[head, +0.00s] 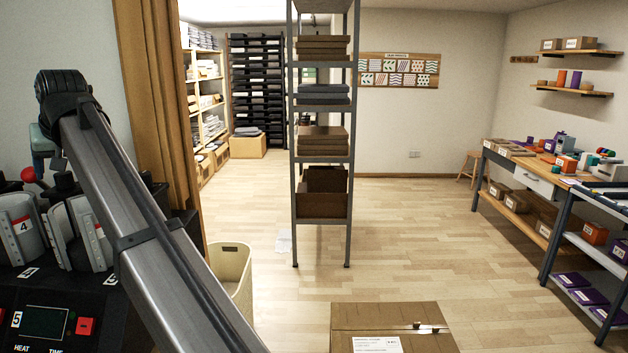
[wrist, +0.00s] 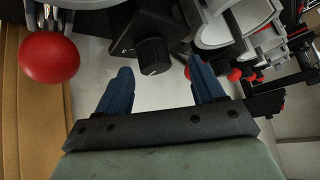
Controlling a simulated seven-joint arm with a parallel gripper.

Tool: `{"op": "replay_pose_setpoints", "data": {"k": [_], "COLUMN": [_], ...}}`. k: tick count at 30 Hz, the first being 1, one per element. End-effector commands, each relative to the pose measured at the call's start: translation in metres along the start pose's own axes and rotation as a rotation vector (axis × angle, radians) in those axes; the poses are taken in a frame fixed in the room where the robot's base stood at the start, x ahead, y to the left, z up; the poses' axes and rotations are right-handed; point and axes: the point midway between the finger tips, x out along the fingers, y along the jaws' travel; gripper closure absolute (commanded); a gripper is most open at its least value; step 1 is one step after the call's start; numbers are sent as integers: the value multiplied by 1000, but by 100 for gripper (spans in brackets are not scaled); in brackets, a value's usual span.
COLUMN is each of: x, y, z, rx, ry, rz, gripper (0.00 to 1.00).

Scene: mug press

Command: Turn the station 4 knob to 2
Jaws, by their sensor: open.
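In the wrist view a black ridged knob (wrist: 153,56) sits on a dark housing, just beyond the gap between my fingers. Its setting and any station number beside it are too small to read. My gripper (wrist: 160,80) is open, with its blue fingers apart on either side of the knob and nothing between them. My arm crosses in front of the press, and the knob cannot be made out there.
A red ball handle (wrist: 50,58) is close to the left of my left finger in the wrist view. Grey curved press parts (wrist: 235,25) lie at upper right. In the head view a control panel (head: 45,322) sits below the holders. A bin (head: 232,275) stands beyond my arm.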

Motion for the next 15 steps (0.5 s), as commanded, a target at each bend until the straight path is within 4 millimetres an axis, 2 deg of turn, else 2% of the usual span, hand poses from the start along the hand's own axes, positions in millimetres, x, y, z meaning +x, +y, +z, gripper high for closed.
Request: {"op": "replay_pose_setpoints", "data": {"k": [15], "x": [-42], "y": [-6], "z": [0], "rx": [0], "ry": [2], "rz": [0], "gripper": [32]}}
